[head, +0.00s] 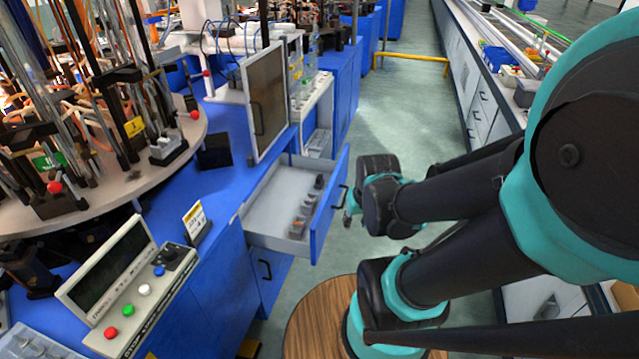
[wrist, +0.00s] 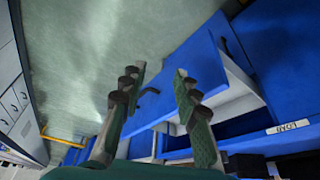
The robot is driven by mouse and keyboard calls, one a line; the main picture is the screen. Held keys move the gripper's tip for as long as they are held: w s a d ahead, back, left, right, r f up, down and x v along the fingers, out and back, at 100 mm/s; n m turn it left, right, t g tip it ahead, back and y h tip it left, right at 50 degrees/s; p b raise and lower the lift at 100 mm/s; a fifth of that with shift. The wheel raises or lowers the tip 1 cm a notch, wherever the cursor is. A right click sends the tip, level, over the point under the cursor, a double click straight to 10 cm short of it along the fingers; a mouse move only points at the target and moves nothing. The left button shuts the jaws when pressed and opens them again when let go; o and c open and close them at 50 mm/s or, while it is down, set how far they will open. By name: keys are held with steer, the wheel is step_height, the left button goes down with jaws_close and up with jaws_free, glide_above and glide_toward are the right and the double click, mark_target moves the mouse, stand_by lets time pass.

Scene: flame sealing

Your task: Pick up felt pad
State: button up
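I cannot pick out a felt pad for certain in either view. An open drawer (head: 262,215) juts from the blue bench in the head view, with several small grey items (head: 307,208) along its right side; they are too small to name. My gripper (wrist: 160,72) shows in the wrist view with its two green fingers spread apart and nothing between them. In the head view it is mostly hidden behind my arm's end, just right of the drawer front. The open drawer (wrist: 228,108) also shows in the wrist view, beyond and right of the fingers.
A control box (head: 138,290) with coloured buttons and a small yellow-white sign (head: 196,222) stand on the blue bench. A hinged panel (head: 264,100) rises behind the drawer. A round machine table (head: 100,190) is at left.

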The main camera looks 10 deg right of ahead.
steer(key=shift+o, duration=2.7)
steer(key=w+r+m, duration=0.1)
steer(key=w+r, duration=0.1)
steer(key=w, duration=0.7)
steer(key=shift+a+r, duration=0.25)
steer(key=shift+r, duration=0.05)
steer(key=m+h, duration=0.2)
steer(key=m, duration=0.2)
glide_above(319, 177)
steer(key=s+a, duration=0.3)
steer(key=s, duration=0.3)
step_height(319, 177, down, 5)
steer(key=x, duration=1.2)
steer(key=shift+a+f, duration=0.1)
steer(key=shift+d+x, duration=0.1)
steer(key=shift+x, duration=1.25)
steer(key=shift+d+x, duration=0.15)
steer(key=shift+x, duration=1.15)
